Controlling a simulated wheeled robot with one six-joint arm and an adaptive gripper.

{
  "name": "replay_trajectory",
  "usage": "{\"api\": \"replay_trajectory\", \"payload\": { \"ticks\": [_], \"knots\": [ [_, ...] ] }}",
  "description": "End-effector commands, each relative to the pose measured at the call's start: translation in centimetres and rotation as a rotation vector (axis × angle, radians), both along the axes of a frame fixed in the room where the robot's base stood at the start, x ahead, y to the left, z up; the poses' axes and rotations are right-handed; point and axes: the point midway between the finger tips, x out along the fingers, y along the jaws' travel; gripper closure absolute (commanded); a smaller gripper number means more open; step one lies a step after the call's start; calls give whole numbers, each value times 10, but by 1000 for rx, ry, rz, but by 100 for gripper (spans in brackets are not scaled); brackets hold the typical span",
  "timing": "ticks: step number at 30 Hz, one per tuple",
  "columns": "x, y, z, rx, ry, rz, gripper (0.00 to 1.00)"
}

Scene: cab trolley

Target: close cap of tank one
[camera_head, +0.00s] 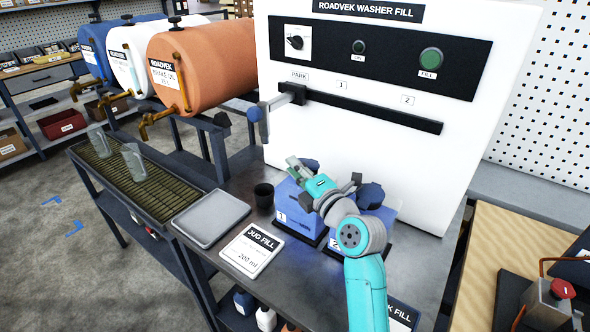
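Tank one (286,211) is a blue box marked 1, standing on the metal bench below the white washer panel. Tank two (336,243) is a similar blue box to its right, partly behind my arm. A dark round cap (371,195) shows above tank two. My gripper (296,168) is above the top of tank one, its fingers pointing up and left. The gripper and wrist cover most of tank one's top. I cannot make out its cap clearly, or whether the fingers are apart or touch anything.
Two clear jugs (134,162) stand on the grate.

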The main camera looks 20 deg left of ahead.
Motion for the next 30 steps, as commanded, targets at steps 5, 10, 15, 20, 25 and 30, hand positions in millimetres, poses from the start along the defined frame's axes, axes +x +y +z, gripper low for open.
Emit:
{"api": "replay_trajectory", "payload": {
  "ticks": [5, 10, 15, 20, 25, 30],
  "knots": [
    [1, -1, 0, 0, 1, -2, 68],
    [0, 0, -1, 0, 3, 1, 68],
    [0, 0, -1, -1, 6, 3, 68],
    [0, 0, 1, 7, 30, 4, 68],
    [3, -1, 8, 39, 112, 5, 68],
    [6, -1, 15, 84, 238, 9, 68]
  ]
}}
